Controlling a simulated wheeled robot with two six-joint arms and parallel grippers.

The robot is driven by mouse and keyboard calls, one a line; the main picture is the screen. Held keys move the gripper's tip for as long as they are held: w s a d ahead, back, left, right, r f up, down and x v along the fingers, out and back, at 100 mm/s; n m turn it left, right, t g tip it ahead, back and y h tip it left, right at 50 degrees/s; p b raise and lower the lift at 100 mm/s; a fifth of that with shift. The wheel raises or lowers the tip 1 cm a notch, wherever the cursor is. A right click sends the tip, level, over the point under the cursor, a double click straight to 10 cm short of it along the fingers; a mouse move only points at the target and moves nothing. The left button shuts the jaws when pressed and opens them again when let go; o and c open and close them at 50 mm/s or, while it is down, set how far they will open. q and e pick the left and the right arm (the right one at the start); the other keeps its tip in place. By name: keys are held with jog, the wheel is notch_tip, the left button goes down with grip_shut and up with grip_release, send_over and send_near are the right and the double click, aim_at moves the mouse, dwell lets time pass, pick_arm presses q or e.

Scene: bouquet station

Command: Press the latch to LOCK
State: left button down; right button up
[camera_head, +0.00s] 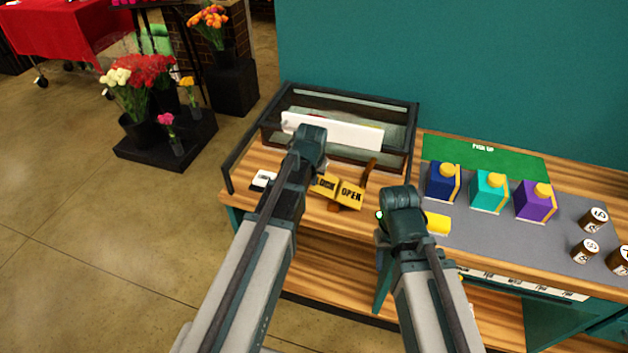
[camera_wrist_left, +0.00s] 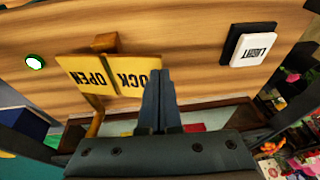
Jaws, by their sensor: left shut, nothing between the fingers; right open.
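The latch shows as two yellow plates on the wooden top in front of a glass-walled box. The LOCK plate (camera_head: 323,186) is on the left and the OPEN plate (camera_head: 350,194) is on the right. A brown bar (camera_head: 370,170) rises behind the OPEN plate. In the left wrist view, the OPEN plate (camera_wrist_left: 88,74) and LOCK plate (camera_wrist_left: 133,81) appear upside down. My left gripper (camera_wrist_left: 160,76) is shut and empty; its fingertips cover part of the LOCK plate there. I cannot tell whether they touch it. My right gripper (camera_head: 402,215) is open, right of the latch, its fingers mostly hidden.
A LIGHT switch (camera_head: 264,179) lies left of the latch. A green-lit button (camera_wrist_left: 35,61) is on the OPEN side. The box (camera_head: 412,125) stands behind. Blue (camera_head: 440,183), teal (camera_head: 488,192) and purple (camera_head: 534,202) containers stand on the grey mat (camera_head: 500,233) at right.

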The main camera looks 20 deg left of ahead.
pick_arm(q)
jog(key=shift+f, duration=0.1)
dwell(0.3)
jog(key=shift+a+f+h, duration=0.3)
jog(key=shift+h, duration=0.1)
jog(key=shift+b, duration=0.3)
jog(key=shift+a+f+h+b, duration=0.35)
jog(key=shift+f+h+b, duration=0.2)
jog(key=shift+h, duration=0.05)
jog(key=shift+a+f+h+b, duration=0.2)
jog(key=shift+f+h+b, duration=0.2)
jog(key=shift+h+b, duration=0.15)
jog(key=shift+a+f+b, duration=0.25)
jog(key=shift+f+b, duration=0.65)
jog(key=shift+f, duration=0.05)
